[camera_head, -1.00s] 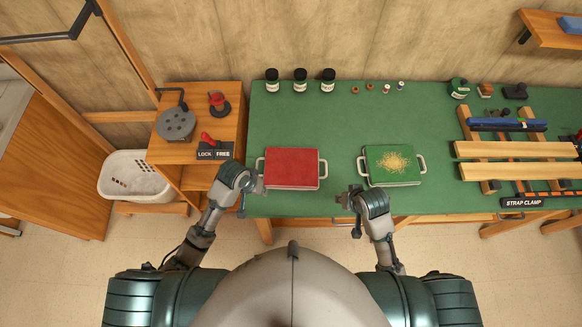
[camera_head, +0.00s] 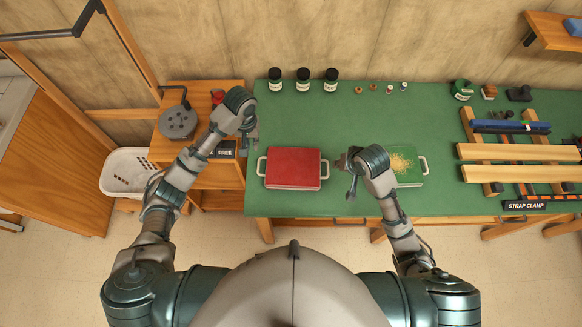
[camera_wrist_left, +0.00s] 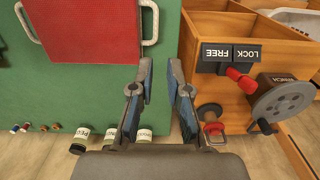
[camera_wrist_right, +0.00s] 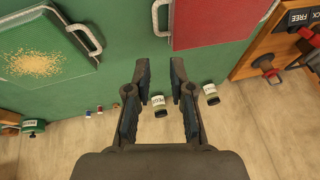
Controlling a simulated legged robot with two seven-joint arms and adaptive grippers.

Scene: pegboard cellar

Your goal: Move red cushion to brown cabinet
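The red cushion (camera_head: 292,168), a flat red square with pale handles at its left and right sides, lies on the green bench top. It also shows at the top of the left wrist view (camera_wrist_left: 90,30) and the right wrist view (camera_wrist_right: 210,22). The brown cabinet (camera_head: 197,177) is the wooden unit left of the bench. My left gripper (camera_head: 250,132) is open and empty, raised near the bench's left edge beside the cabinet. My right gripper (camera_head: 346,170) is open and empty, between the red cushion and the green one, apart from the red cushion's right handle.
On the cabinet top stand a round grey device (camera_head: 178,123), a red-handled item, and a LOCK/FREE sign partly behind my left arm. A green cushion with yellow grains (camera_head: 402,162) lies right of the red one. Several dark jars (camera_head: 303,80) line the bench's back. Wooden clamp bars (camera_head: 520,152) fill the right.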

